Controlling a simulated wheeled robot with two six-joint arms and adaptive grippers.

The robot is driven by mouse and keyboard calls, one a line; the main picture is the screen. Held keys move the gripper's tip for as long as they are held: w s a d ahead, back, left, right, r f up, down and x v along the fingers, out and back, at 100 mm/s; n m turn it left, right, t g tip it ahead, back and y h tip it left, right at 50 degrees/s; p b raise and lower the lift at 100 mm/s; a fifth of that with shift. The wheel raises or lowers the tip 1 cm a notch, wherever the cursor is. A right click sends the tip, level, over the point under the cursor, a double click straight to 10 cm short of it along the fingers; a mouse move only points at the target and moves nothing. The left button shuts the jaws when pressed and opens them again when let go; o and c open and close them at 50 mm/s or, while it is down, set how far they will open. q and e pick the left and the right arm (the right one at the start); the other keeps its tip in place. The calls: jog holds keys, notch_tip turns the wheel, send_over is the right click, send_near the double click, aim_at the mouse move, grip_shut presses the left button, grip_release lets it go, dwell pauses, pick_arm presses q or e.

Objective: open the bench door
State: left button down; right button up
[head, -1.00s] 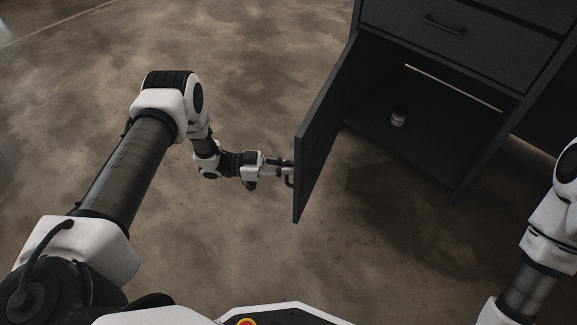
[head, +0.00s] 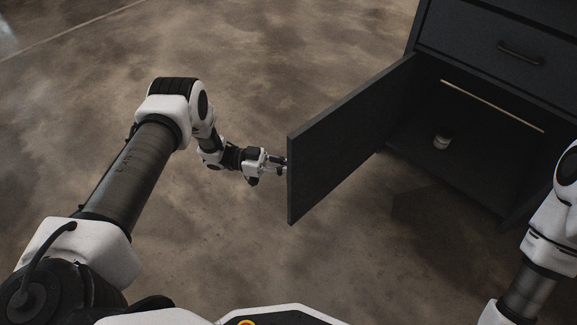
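The bench door (head: 345,140) is a dark grey panel that stands wide open, swung out to the left from the bench (head: 480,75). My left gripper (head: 281,164) is at the door's free edge, on its far side. The fingertips and the door handle are hidden behind the panel, so I cannot tell whether the fingers are shut on the handle. My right arm (head: 550,215) shows at the right edge; its gripper is outside the view.
Inside the open compartment a small jar (head: 442,141) stands on the compartment floor. A shut drawer (head: 500,45) with a bar handle is above it. The concrete floor (head: 250,80) to the left of and behind the door is clear.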

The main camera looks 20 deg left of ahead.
pick_arm(q)
jog(key=shift+s+f, duration=0.15)
jog(key=c, duration=1.2)
grip_release()
jog(key=shift+a, duration=0.1)
jog(key=v, duration=1.2)
